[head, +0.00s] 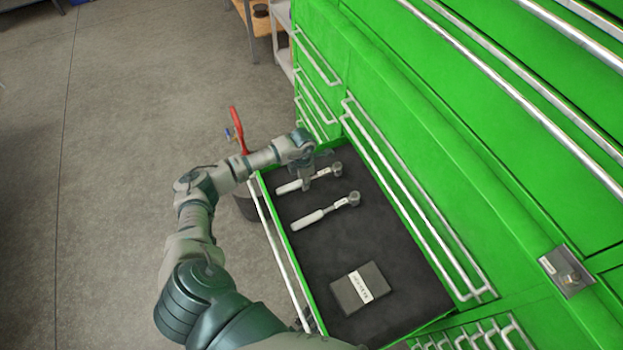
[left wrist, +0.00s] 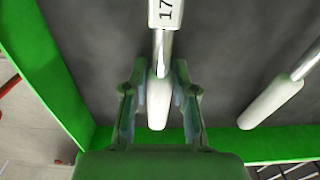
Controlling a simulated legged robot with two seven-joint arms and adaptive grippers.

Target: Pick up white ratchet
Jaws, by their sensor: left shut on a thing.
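Two ratchets with white handles and metal heads lie in the open drawer. My left gripper (head: 307,182) reaches down over the far one, the white ratchet (head: 288,188), and is shut on it. In the left wrist view the two fingers (left wrist: 158,90) stand on either side of its white handle (left wrist: 158,112), and a white label reading 17 shows above. The second ratchet (head: 321,215) lies nearer in the drawer, apart from the gripper; it also shows at the right of the left wrist view (left wrist: 270,105).
The open green drawer (head: 313,302) has a dark lining and low walls around the tools. A dark box (head: 378,280) with a white label lies in its near part. The green cabinet (head: 400,90) rises behind. A red-handled thing (head: 238,130) stands beyond the arm on open floor.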

